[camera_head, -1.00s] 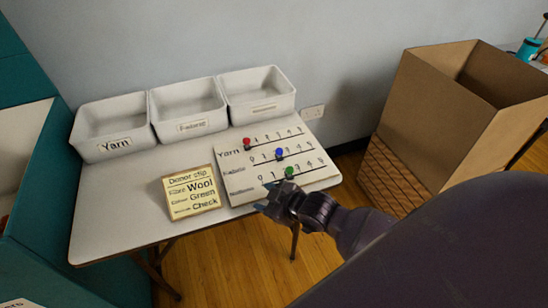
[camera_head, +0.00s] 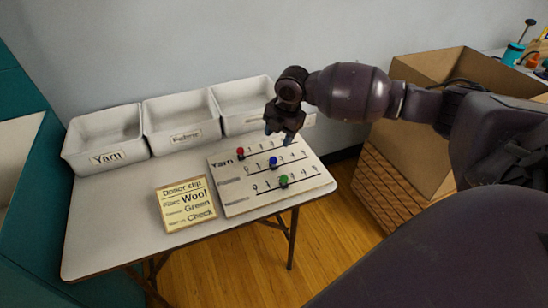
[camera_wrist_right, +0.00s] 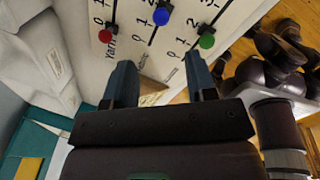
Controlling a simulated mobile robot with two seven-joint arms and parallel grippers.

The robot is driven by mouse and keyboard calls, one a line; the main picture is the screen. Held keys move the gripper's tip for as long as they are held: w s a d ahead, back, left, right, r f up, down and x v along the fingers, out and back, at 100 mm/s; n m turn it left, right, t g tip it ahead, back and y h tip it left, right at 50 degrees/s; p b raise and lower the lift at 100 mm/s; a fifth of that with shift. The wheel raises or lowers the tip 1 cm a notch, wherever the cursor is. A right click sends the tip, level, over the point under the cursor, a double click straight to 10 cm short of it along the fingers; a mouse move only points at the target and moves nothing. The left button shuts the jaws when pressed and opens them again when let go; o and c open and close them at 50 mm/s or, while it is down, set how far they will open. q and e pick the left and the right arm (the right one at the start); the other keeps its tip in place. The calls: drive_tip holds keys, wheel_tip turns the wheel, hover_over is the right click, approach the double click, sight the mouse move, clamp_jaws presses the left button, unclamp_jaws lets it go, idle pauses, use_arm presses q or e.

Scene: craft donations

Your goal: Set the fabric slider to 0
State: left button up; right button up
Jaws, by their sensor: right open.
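The slider board (camera_head: 232,203) lies on the table with three rows and knobs. The fabric slider's blue knob (camera_head: 273,162) is in the middle row, right of the 0 and near the 1; it also shows in the right wrist view (camera_wrist_right: 162,15). The red knob (camera_head: 240,153) is at the left end of the Yarn row, and the green knob (camera_head: 283,181) is on the lowest row. My right gripper (camera_head: 279,133) is open and empty above the board's back part, apart from the knobs. Its spread fingers show in the right wrist view (camera_wrist_right: 160,82). My left gripper is not in view.
A donor slip sign (camera_head: 186,226) stands left of the board. Three white bins, Yarn (camera_head: 104,160), a middle one (camera_head: 173,137) and a right one (camera_head: 232,120), line the table's back. The table's front left is clear.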

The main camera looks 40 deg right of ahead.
sight(274, 158)
drive_tip(key=b+x, duration=0.2)
drive_tip(key=x, duration=0.7)
drive_tip(key=shift+d+f, duration=0.1)
drive_tip(key=shift+f, duration=0.15)
drive_tip(key=shift+w+f, duration=0.1)
drive_tip(key=shift+f, duration=0.45)
clamp_jaws()
